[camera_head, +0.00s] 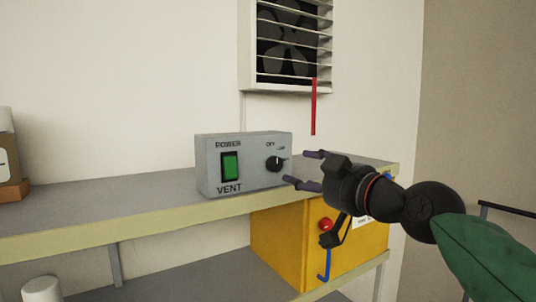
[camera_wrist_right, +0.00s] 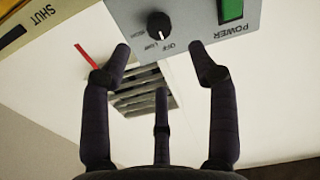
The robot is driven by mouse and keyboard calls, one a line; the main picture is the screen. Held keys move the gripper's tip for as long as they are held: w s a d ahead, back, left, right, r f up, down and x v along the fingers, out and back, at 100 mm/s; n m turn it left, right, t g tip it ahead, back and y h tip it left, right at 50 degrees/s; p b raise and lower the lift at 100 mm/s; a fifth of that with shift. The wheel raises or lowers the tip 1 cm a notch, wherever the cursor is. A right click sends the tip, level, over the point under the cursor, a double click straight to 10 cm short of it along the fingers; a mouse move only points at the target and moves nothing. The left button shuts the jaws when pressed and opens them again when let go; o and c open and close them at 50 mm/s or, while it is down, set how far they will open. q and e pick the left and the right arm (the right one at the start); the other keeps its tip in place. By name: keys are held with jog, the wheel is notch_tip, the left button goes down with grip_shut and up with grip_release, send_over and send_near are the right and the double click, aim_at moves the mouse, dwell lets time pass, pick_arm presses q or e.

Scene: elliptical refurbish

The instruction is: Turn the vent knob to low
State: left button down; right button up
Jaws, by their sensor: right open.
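The grey vent box (camera_head: 210,152) stands on the upper shelf, its front labelled POWER and VENT. Its black vent knob (camera_head: 275,163) sits on the right of that front, with small labels around it. The knob (camera_wrist_right: 159,22) shows upside down in the right wrist view, with a white pointer mark near the OFF and LOW labels; I cannot tell exactly which it points at. My right gripper (camera_head: 302,168) is open and empty, just right of the knob and apart from it. In the wrist view its fingers (camera_wrist_right: 160,50) are spread either side of the knob. My left gripper is out of view.
A green power switch (camera_head: 230,166) is left of the knob. A yellow box (camera_head: 285,238) with a red button (camera_head: 325,224) stands below, near my right gripper. A louvred wall vent (camera_head: 290,82) with a red strip (camera_head: 313,107) is above. The shelf (camera_head: 110,205) left of the box is clear.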

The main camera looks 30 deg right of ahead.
aim_at(277, 164)
jog(key=w, duration=0.2)
jog(key=w+p, duration=0.1)
jog(key=w, duration=0.2)
jog(key=w+p, duration=0.1)
jog(key=w, duration=0.2)
jog(key=shift+a, duration=0.25)
jog(key=shift+w+p, duration=0.3)
jog(key=shift+w, duration=0.45)
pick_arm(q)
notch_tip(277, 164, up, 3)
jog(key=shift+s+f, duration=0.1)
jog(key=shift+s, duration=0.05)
pick_arm(e)
jog(key=shift+w+a, duration=0.1)
jog(key=shift+w, duration=0.2)
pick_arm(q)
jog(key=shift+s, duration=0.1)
pick_arm(e)
jog(key=shift+s, duration=0.15)
jog(key=c, duration=1.1)
